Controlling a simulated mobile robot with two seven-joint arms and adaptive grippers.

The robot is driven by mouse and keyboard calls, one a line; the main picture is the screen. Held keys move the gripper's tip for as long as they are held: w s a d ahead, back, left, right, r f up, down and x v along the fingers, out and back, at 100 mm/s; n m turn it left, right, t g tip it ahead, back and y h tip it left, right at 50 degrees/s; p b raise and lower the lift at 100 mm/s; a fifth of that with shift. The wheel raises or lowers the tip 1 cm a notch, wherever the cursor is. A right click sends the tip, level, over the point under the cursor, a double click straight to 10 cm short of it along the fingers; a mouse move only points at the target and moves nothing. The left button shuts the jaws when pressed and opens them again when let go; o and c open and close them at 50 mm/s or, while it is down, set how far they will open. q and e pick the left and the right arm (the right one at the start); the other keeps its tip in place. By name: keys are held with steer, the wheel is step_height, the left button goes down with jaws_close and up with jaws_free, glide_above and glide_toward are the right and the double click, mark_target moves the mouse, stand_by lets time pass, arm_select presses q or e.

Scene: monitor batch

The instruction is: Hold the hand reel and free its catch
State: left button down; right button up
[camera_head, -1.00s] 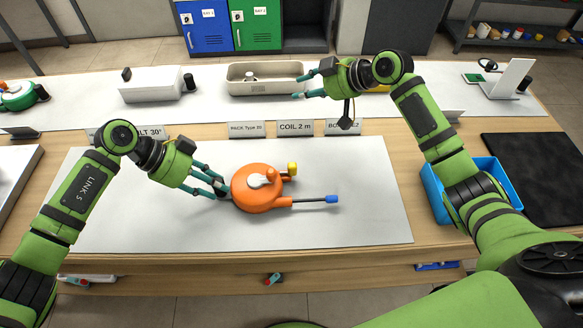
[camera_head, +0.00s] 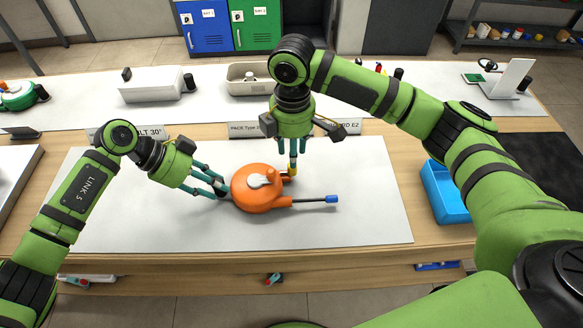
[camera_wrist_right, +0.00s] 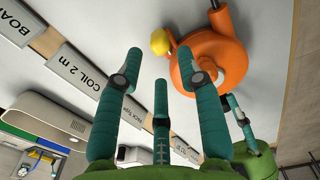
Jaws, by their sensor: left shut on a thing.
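The orange hand reel (camera_head: 262,199) lies on the white mat, with a grey piece on top and a blue-tipped rod (camera_head: 316,200) reaching right. My left gripper (camera_head: 222,190) is shut on the reel's left side. A yellow catch knob (camera_head: 292,170) sits at the reel's back right, partly hidden by my right gripper (camera_head: 292,160), which points down just over it. In the right wrist view the yellow knob (camera_wrist_right: 160,41) lies beyond the spread, empty fingers of my right gripper (camera_wrist_right: 160,62). I cannot tell whether a finger touches the knob.
Label plates (camera_head: 245,129) stand along the mat's back edge. Behind them are a beige tray (camera_head: 240,86) and a white box (camera_head: 150,90). A blue bin (camera_head: 433,185) stands at right, partly behind my right arm. The white mat (camera_head: 360,225) is clear in front.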

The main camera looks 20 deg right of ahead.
steer(key=shift+f, duration=2.4)
jaws_close()
